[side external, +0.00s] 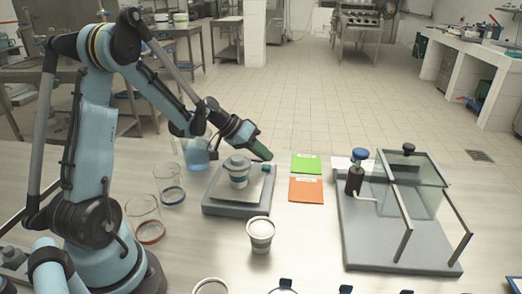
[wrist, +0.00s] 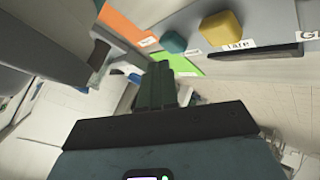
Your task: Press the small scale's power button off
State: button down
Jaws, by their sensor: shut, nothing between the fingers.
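The small scale (side external: 222,209) is a grey box with a pan on the table in the side view, and a lidded cup (side external: 238,174) sits on it. In the wrist view its grey panel (wrist: 270,20) carries a teal button (wrist: 173,42), whose label is partly hidden, and a yellow button (wrist: 220,28) labelled TARE. A dark display strip lies below the TARE label. My gripper (side external: 268,156) is shut and empty, its dark green fingers by the scale's far right corner. In the wrist view the shut fingers (wrist: 160,70) are close to the teal button; I cannot tell whether they touch it.
A green card (side external: 306,163) and an orange card (side external: 306,189) lie right of the scale. A white cup (side external: 261,236) stands in front. Glass beakers (side external: 146,214) and a blue-liquid vessel (side external: 196,156) are left.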

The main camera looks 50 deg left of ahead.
aim_at(263, 165)
jog(key=shift+r, duration=2.95)
jog(key=s+d+r+m+y, duration=0.2)
jog(key=s+d+y, duration=0.3)
jog(key=s+d, duration=0.8)
jog(key=shift+s+d+g, duration=0.3)
jog(key=shift+s+d, duration=0.05)
jog(key=shift+s, duration=0.25)
